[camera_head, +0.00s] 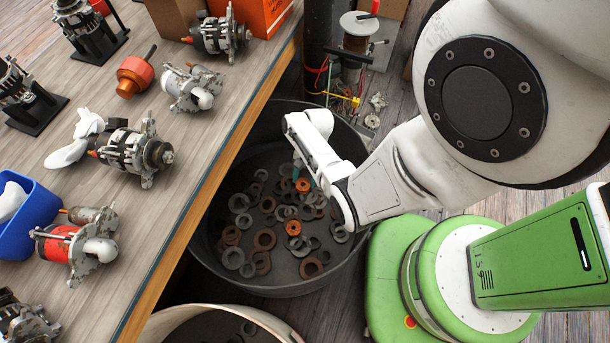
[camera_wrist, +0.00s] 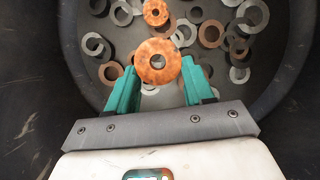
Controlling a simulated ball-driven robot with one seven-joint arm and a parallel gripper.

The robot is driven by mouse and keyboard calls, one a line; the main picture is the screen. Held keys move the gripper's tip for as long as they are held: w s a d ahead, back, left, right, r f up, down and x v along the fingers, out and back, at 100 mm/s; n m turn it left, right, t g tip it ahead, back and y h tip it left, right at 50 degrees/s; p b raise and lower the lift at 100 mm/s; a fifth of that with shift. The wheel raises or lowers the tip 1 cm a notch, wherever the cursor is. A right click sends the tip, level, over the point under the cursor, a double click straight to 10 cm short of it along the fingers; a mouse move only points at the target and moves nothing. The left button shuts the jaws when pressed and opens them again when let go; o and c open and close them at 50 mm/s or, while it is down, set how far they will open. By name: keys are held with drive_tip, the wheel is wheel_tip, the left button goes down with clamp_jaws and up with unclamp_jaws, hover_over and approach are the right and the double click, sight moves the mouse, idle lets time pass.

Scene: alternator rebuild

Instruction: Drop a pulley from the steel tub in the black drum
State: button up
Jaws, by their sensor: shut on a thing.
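The black drum (camera_head: 346,262) stands on the floor beside the bench, with many grey and brown rings on its bottom. My gripper (camera_head: 299,174) reaches down inside the drum. In the wrist view its teal fingers (camera_wrist: 159,70) are shut on an orange-copper pulley (camera_wrist: 158,52), one finger on each side. The held pulley shows in the head view too (camera_head: 303,185), over the rings. A second orange pulley (camera_head: 293,228) lies among the rings; it is near the top of the wrist view (camera_wrist: 155,12). A pale-rimmed tub (camera_head: 262,316), probably the steel tub, is cut off at the bottom; some rings show in it.
The wooden workbench (camera_head: 172,228) fills the left, its edge close to the drum. Alternators (camera_head: 130,150), a blue bin (camera_head: 28,235) and an orange box (camera_head: 262,14) are on it. A spool and wires (camera_head: 357,30) stand behind the drum. My green base is at right.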

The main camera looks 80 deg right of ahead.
wheel_tip(320, 180, down, 17)
drive_tip(key=b, duration=1.6)
drive_tip(key=shift+b, duration=0.4)
drive_tip(key=shift+r, duration=0.1)
drive_tip(key=o, duration=1.3)
drive_tip(key=p+v, duration=0.4)
drive_tip(key=v, duration=0.6)
drive_tip(key=shift+s+d+r, duration=0.1)
drive_tip(key=shift+d+r, duration=0.05)
drive_tip(key=shift+r, duration=0.2)
